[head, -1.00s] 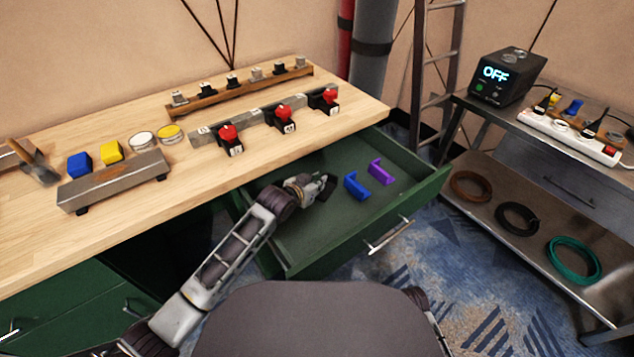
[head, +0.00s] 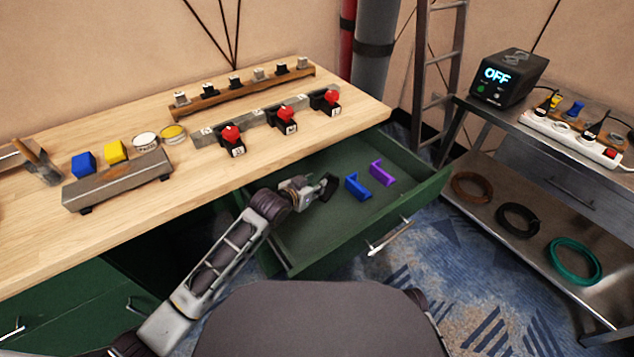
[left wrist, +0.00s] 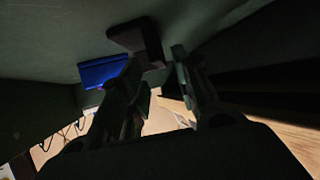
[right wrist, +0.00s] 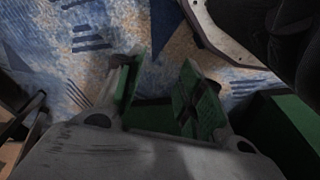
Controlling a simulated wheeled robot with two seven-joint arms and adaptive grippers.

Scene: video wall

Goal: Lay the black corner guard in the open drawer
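The black corner guard (head: 328,187) is inside the open green drawer (head: 300,240), left of a blue guard (head: 357,187) and a purple guard (head: 382,173). My left gripper (head: 312,190) reaches low into the drawer right at the black guard. In the left wrist view the dark guard (left wrist: 140,40) lies at the fingertips of my left gripper (left wrist: 160,68), with the blue guard (left wrist: 103,72) beside it. The left fingers stand apart, with a gap at the right finger. Shadow hides any contact at the left finger. My right gripper (right wrist: 160,85) is open and empty above the floor.
The wooden bench (head: 120,225) overhangs the drawer's back, and my left arm passes in front of its edge. The drawer's front (head: 420,200) bounds the space on the right. A steel cart (head: 535,235) with coiled cables stands further right. The drawer's near floor is clear.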

